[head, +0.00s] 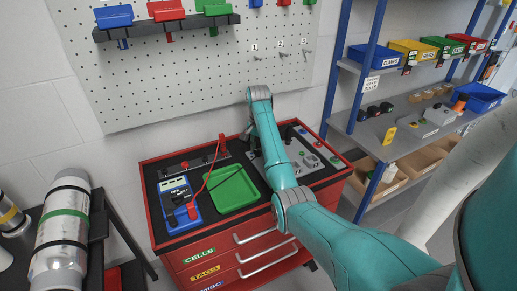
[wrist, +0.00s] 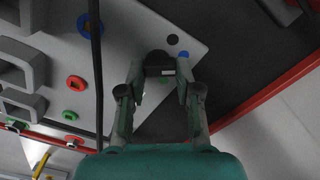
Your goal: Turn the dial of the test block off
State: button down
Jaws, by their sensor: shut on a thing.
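The test block is a light grey plate on top of the red cabinet. In the head view its bare part (head: 300,153) shows right of my arm, and in the wrist view its plate (wrist: 134,28) fills the upper left. The dial (wrist: 158,59) is a dark knob near the plate's corner, with a small light mark on its front. My gripper (wrist: 161,77) has a finger on each side of the dial and is shut on it. Black and blue dots sit beside the dial. My arm hides most of the gripper and the dial in the head view.
A green tray (head: 232,190) and a blue meter (head: 178,203) with a red lead lie left of the block. A black cable (wrist: 96,60) crosses the plate close to my gripper. Grey handle-like sockets (wrist: 22,62) stand at the left. A pegboard (head: 200,75) rises behind.

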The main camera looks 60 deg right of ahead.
jog(key=n, duration=0.5)
jog(key=shift+w+n, duration=0.1)
jog(key=shift+n, duration=0.2)
jog(key=n, duration=0.5)
jog(key=shift+a+n, duration=0.15)
jog(key=shift+n, duration=0.15)
jog(key=c, duration=0.8)
grip_release()
